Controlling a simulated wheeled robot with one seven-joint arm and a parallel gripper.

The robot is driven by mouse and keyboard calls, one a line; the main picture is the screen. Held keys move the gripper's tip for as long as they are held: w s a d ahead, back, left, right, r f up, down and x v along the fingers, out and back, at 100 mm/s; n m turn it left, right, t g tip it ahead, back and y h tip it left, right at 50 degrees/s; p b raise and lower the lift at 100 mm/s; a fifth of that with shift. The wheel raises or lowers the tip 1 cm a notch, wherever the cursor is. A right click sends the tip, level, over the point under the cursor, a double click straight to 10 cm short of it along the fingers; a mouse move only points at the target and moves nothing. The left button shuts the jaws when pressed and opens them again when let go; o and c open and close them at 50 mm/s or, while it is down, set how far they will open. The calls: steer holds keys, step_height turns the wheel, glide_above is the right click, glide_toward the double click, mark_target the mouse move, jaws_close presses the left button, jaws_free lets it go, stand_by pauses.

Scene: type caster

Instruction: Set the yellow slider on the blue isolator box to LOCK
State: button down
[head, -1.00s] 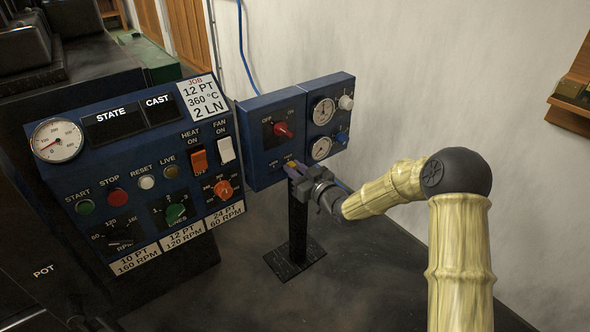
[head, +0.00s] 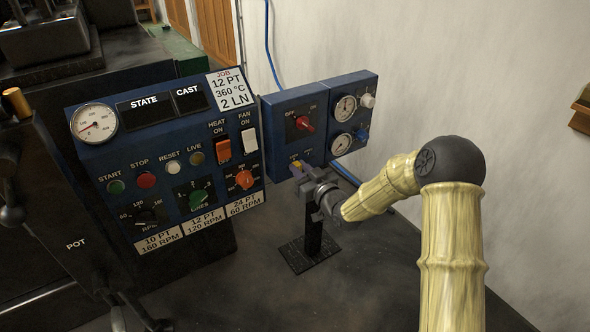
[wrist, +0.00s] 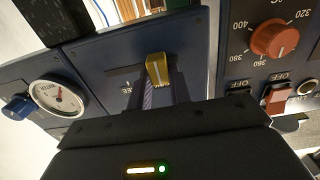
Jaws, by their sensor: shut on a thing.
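The blue isolator box (head: 280,135) stands against the wall, with a red rotary switch (head: 305,124) on its upper face. Its yellow slider (head: 297,167) is low on that face and also shows in the wrist view (wrist: 157,68). My gripper (head: 300,173) is at the slider, its fingers (wrist: 161,92) closed on the yellow tab. In the head view the slider appears below the left of two small labels, which are too small to read. In the wrist view one partly hidden label lies left of the slider. My fingers hide the slot's lower part.
A gauge panel (head: 350,110) adjoins the box on its right. The larger control panel (head: 120,165), with an orange heat switch (head: 223,150) and orange dial (head: 244,180), is close on the left. Right of my arm is open.

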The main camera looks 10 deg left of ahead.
steer(key=shift+s+a+f, duration=0.15)
steer(key=shift+s+a, duration=0.05)
steer(key=shift+s, duration=0.05)
steer(key=c, duration=1.3)
jaws_free()
steer(key=shift+d, duration=0.15)
steer(key=p+v, duration=0.4)
steer(key=v, duration=1.3)
steer(key=shift+d+p, duration=0.2)
steer(key=shift+p, duration=0.15)
